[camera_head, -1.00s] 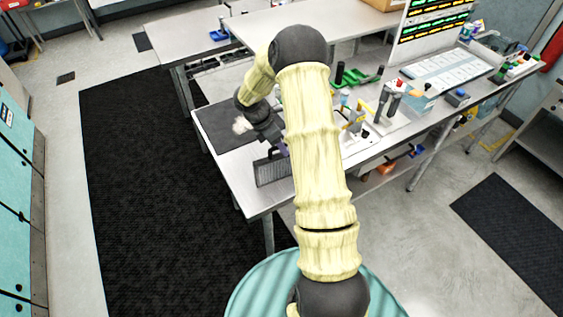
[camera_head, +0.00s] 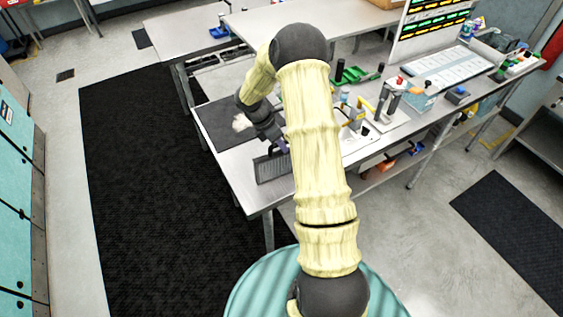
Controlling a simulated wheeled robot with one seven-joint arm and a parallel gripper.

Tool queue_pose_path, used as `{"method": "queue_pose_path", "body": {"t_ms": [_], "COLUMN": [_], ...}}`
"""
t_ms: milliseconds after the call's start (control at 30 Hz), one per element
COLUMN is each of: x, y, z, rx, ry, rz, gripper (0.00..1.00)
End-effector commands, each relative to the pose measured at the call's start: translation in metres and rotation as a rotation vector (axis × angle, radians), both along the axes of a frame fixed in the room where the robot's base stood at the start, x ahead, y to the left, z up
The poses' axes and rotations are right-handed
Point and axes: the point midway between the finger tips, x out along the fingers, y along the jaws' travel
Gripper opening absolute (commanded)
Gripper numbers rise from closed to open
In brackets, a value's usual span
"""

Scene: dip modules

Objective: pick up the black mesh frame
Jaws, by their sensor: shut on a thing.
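The black mesh frame (camera_head: 271,167) is a dark, flat, upright panel near the front left corner of the workbench. My gripper (camera_head: 280,147) is at its upper right edge and is shut on it. My arm hides the frame's right side and part of the fingers. I cannot tell whether the frame's lower edge touches the bench top.
The metal workbench (camera_head: 232,165) has a dark mat (camera_head: 216,124) behind the frame. A green holder (camera_head: 357,75), a lever press (camera_head: 394,95) and a white keyed panel (camera_head: 447,68) stand to the right. Another table (camera_head: 180,38) is farther back.

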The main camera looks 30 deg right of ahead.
Motion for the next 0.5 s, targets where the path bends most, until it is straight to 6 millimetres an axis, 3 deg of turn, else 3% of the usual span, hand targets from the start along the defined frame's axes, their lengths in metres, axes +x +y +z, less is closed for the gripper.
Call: {"method": "queue_pose_path", "body": {"t_ms": [267, 500], "x": [0.001, 0.001], "y": [0.0, -0.001], "z": [0.004, 0.035], "rx": [0.0, -0.003], "ry": [-0.003, -0.006], "rz": [-0.001, -0.001], "gripper": [0.0, 0.0]}}
